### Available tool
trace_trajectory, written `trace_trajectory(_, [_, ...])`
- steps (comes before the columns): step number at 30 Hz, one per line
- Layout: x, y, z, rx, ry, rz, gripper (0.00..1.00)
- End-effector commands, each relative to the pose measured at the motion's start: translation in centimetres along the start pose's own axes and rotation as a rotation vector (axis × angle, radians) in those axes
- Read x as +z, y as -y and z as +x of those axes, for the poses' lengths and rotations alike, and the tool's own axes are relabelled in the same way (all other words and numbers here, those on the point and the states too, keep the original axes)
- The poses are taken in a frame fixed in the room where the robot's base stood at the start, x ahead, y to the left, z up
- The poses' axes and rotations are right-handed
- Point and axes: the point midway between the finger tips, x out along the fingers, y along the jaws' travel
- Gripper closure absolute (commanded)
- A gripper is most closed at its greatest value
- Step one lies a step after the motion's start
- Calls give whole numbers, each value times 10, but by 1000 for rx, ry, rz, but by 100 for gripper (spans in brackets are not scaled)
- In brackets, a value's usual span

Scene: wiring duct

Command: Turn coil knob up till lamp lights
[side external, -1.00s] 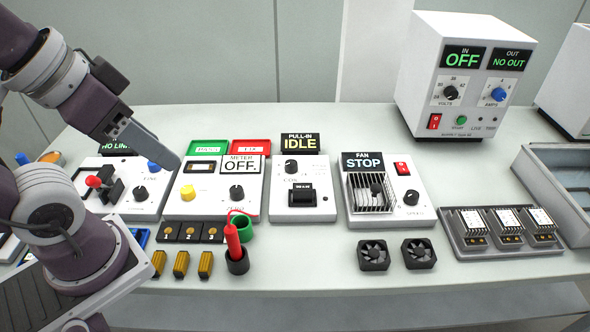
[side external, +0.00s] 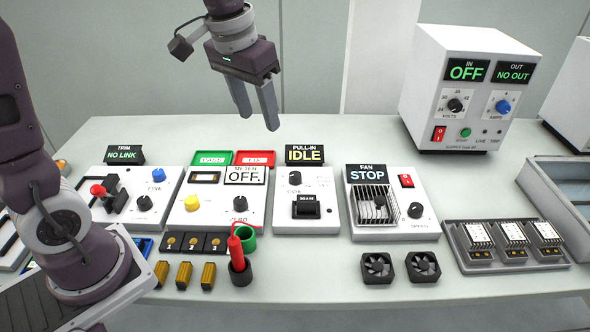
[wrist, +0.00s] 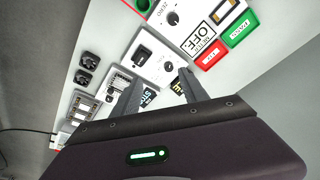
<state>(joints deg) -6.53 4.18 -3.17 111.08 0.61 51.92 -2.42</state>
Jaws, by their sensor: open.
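The coil knob (side external: 295,178) is a small black dial on the upper left of the white pull-in unit (side external: 318,221). Its display (side external: 304,154) stands at the unit's back edge and reads PULL-IN IDLE. A black socket-like block (side external: 306,206) sits below the knob. I cannot make out a separate lamp. My gripper (side external: 259,122) is open and empty, above and behind the pull-in unit, apart from it. In the wrist view my two fingers (wrist: 160,97) point toward the pull-in unit, with the knob (wrist: 168,67) between and beyond them.
The meter unit (side external: 217,211) stands left of the pull-in unit, the fan unit (side external: 392,204) right. The power supply (side external: 466,90) at the back right reads OFF. Red and green trays (side external: 254,158) lie behind the meter. A red probe (side external: 235,249) stands upright in front.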

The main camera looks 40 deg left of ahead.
Motion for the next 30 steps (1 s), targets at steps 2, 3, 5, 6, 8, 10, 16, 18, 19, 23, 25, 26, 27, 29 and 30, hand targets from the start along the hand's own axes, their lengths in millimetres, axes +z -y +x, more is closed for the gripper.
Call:
trace_trajectory(2, [-37, 6, 49, 6, 78, -30, 49])
trace_trajectory(3, [-52, 9, 73, 11, 109, -43, 49])
trace_trajectory(5, [-68, 14, 108, 19, 150, -64, 49])
trace_trajectory(6, [-75, 16, 128, 24, 172, -76, 49])
trace_trajectory(8, [-82, 19, 152, 30, 197, -91, 49])
trace_trajectory(10, [-86, 22, 170, 34, 213, -102, 49])
trace_trajectory(16, [-81, 21, 201, 38, 226, -106, 49])
trace_trajectory(18, [-78, 20, 215, 38, 225, -106, 49])
trace_trajectory(19, [-77, 20, 221, 38, 226, -106, 49])
trace_trajectory(23, [-73, 19, 240, 37, 223, -105, 49])
trace_trajectory(25, [-72, 19, 245, 37, 222, -106, 49])
trace_trajectory(26, [-72, 19, 246, 37, 222, -106, 49])
trace_trajectory(27, [-71, 19, 247, 37, 222, -106, 49])
trace_trajectory(29, [-71, 19, 247, 37, 221, -106, 49])
trace_trajectory(30, [-72, 19, 247, 37, 221, -106, 49])
